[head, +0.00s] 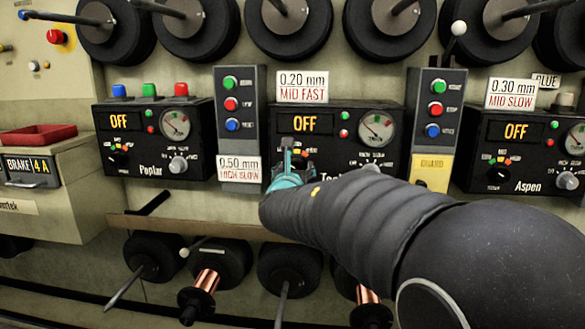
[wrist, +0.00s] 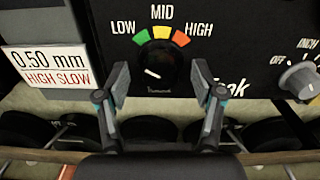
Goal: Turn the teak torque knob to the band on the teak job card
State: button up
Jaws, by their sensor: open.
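The black teak torque knob (wrist: 163,74) sits under a LOW, MID, HIGH scale with green, yellow (wrist: 161,33) and orange bands. Its white mark lies on its left side, below the green LOW band, not toward MID. The teak panel (head: 338,115) reads OFF in the head view. A card on its top, the teak job card (head: 302,87), reads 0.20 mm MID FAST. My gripper (wrist: 160,82) is open, with one finger on each side of the knob and gaps between. In the head view my gripper (head: 288,165) and arm hide the knob and part of the name.
A 0.50 mm HIGH SLOW card (wrist: 47,67) hangs just left of the teak panel. A grey INCH knob (wrist: 300,80) is to the right. Button boxes (head: 241,110) (head: 433,108) flank the panel. Wire spools (head: 290,270) lie below, with a ledge (head: 180,225) above them.

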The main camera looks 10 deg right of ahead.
jog(key=shift+w+d, duration=0.15)
jog(key=shift+w, duration=0.15)
jog(key=c, duration=1.1)
jog(key=shift+c, duration=0.2)
jog(key=shift+f+b, duration=0.1)
jog(key=shift+b, duration=0.2)
jog(key=shift+d+m+b, duration=0.15)
jog(key=shift+m+b, duration=4.65)
jog(key=shift+m, duration=1.1)
